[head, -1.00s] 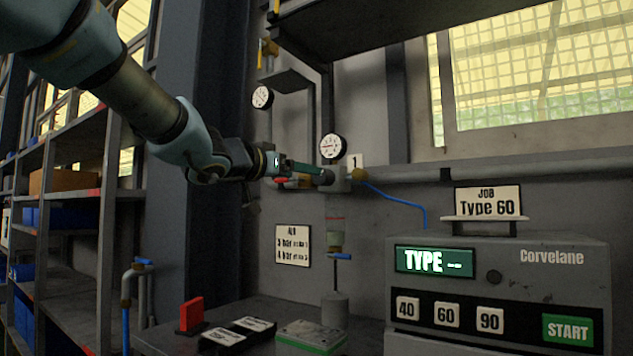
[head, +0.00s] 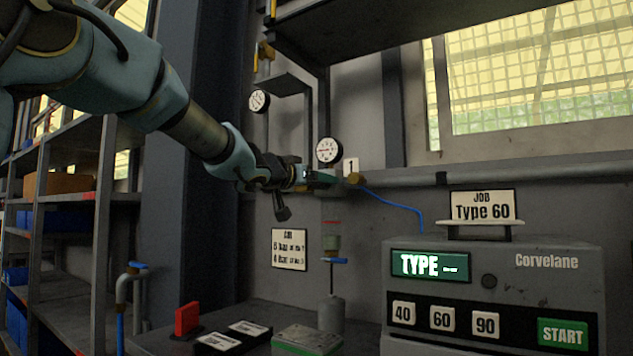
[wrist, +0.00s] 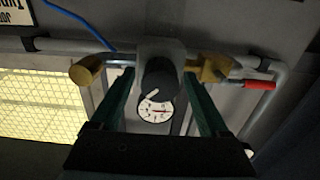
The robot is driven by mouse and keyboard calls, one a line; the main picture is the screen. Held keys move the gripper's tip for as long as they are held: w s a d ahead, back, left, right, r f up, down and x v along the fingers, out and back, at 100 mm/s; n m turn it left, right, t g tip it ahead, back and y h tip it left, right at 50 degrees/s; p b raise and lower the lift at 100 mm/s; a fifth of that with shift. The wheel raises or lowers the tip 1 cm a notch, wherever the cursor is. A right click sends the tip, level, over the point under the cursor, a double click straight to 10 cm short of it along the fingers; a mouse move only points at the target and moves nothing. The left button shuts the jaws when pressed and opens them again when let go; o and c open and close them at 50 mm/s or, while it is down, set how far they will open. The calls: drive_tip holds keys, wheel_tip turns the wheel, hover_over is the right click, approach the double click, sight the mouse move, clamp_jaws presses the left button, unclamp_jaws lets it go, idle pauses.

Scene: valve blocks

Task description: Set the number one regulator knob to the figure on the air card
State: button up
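The number one regulator knob (wrist: 160,80) is dark with a pale pointer mark, seen in the wrist view. It lies between the two green fingers of my gripper (wrist: 160,98), which are apart with gaps on both sides. In the head view my gripper (head: 320,178) is at the regulator and hides the knob. The white plate marked 1 (head: 351,166) is just right of it. The round gauge (head: 327,150) stands above, and it also shows in the wrist view (wrist: 155,109). The air card (head: 290,249) hangs below on the wall; its small figures are blurred.
A blue hose (head: 395,201) runs right from the regulator's brass fitting (head: 354,179). A red-handled valve (wrist: 259,84) sits beside it in the wrist view. The Corvelane machine (head: 560,290) stands lower right, a second gauge (head: 259,101) upper left, a metal shelf (head: 70,208) far left.

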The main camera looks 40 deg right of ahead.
clamp_jaws()
idle(0.4)
